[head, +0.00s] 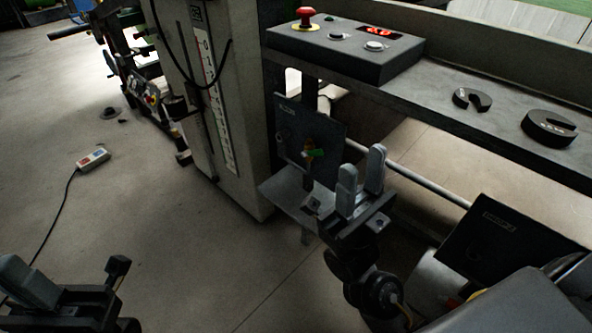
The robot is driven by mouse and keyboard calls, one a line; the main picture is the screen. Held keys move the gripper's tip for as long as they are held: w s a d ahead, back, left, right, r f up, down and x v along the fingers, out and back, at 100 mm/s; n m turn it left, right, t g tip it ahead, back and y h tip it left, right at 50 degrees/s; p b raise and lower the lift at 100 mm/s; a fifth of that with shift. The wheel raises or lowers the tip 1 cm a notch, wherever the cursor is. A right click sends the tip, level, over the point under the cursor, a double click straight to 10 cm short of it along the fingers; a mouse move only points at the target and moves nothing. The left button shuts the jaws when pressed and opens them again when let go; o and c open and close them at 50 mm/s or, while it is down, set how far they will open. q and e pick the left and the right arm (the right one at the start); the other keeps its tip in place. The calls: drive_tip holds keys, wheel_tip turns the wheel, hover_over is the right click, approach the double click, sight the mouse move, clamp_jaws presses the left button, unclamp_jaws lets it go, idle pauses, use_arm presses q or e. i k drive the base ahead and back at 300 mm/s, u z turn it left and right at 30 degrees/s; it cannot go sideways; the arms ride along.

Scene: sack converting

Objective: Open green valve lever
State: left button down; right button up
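The green valve lever (316,153) is small and sits on a yellowish valve body in front of a dark upright plate (298,122), below the shelf. My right gripper (361,178) is just to the right of the lever and nearer to me, its two grey fingers pointing up with a gap between them. It is open and empty, and apart from the lever in the picture; the depth between them is hard to judge. My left gripper (72,278) is at the lower left corner, partly cut off, with its fingers apart and nothing seen between them.
A grey shelf (455,120) runs above the valve, carrying a control box (345,50) with a red button and two slotted black weights (472,99), (548,127). A pale column (215,100) stands left. A wired pendant (93,158) lies on open floor.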

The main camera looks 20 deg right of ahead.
sight(313, 153)
drive_tip(key=k, duration=1.05)
drive_tip(key=z, duration=1.6)
drive_tip(key=i, duration=0.5)
